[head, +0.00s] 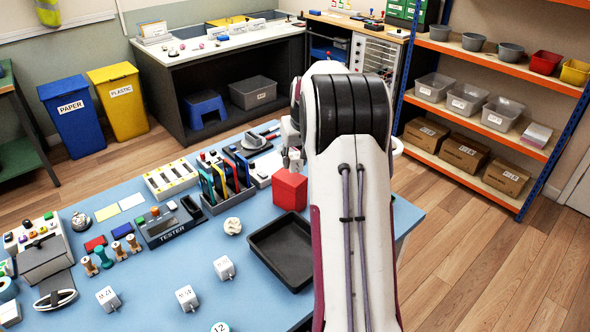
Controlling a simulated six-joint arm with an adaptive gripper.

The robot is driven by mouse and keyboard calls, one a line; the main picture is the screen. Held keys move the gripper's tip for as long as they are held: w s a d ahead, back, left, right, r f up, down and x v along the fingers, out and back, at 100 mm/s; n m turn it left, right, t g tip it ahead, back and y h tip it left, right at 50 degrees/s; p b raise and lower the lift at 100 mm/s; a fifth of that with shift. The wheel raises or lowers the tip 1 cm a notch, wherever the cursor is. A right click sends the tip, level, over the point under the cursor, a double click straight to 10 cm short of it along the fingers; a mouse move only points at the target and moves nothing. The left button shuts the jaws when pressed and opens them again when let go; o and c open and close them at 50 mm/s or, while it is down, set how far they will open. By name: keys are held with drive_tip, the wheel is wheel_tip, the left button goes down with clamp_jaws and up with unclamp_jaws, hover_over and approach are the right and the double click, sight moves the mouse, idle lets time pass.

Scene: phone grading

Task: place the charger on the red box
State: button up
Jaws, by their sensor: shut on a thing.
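The red box (290,190) stands on the blue table, just left of my arm. My gripper (294,158) shows only in part beside my arm, right above or just behind the top of the red box. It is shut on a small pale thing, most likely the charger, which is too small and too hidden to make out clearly. I cannot tell whether that thing touches the box top.
A black tray (262,262) lies in front of the red box. A rack of upright phones (228,184) stands to its left, near the tester (168,225). White labelled cubes (224,268) stand at the table's front. Some blue table top (165,275) is bare.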

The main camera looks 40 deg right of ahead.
sight(295, 169)
drive_tip(key=shift+f, duration=1.85)
drive_tip(key=shift+f, duration=0.15)
drive_tip(key=o, duration=1.1)
drive_tip(key=shift+v, duration=6.15)
